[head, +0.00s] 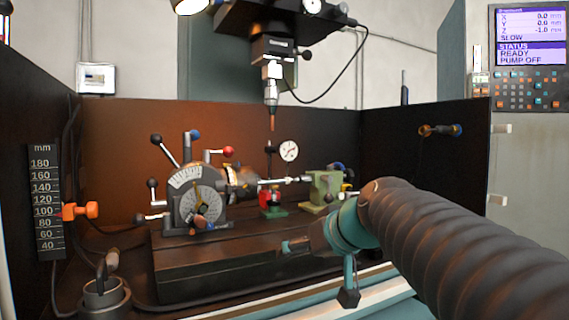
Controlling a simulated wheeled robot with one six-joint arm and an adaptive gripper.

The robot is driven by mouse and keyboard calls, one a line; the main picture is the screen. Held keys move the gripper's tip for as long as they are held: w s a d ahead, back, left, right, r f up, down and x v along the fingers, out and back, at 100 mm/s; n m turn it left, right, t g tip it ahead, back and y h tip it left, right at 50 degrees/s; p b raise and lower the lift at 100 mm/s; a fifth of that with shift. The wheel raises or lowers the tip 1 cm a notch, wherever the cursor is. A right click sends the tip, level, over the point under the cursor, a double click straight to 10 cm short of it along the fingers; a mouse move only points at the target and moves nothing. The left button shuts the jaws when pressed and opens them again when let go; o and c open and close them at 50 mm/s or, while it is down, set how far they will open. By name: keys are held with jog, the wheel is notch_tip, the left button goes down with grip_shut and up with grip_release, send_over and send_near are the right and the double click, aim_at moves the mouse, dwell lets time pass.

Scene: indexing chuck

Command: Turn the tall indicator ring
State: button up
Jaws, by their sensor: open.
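A round dial indicator (288,150) with a white face and dark rim stands high on a thin post (269,168) near the middle of the head view. It seems to be the tall indicator; its ring is too small to make out in detail. The post rises behind a small red and green base (271,203). My gripper (317,271) is open, with its teal and dark fingers spread, in front of the machine bed. It is lower and nearer than the dial, to its right, and touches nothing that I can see.
The indexing chuck (198,200) with ball-ended levers stands left of the dial. A green tailstock (322,188) stands right of it. A spindle head (272,75) hangs above. Dark walls enclose the bed (215,270). A height scale (45,200) is at left.

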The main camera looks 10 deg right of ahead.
jog(key=w+d+r+t, duration=0.1)
jog(key=w+r, duration=0.1)
jog(key=w, duration=0.1)
jog(key=w+r+b, duration=0.1)
jog(key=w+r, duration=0.2)
jog(key=w+d+r+t, duration=0.1)
jog(key=w+r, duration=0.1)
jog(key=w, duration=0.1)
jog(key=shift+d+r+n+t+y+b, duration=0.15)
jog(key=shift+d+n+t+y+b, duration=0.15)
jog(key=shift+y+b, duration=0.1)
jog(key=w+d+r+n+t+y+b, duration=0.1)
jog(key=w+d+r+t+b, duration=0.1)
jog(key=w+d+r+t, duration=0.45)
jog(key=g+p, duration=0.3)
jog(key=p, duration=0.2)
send_near(289, 151)
jog(key=x, duration=0.8)
jog(key=shift+w, duration=0.1)
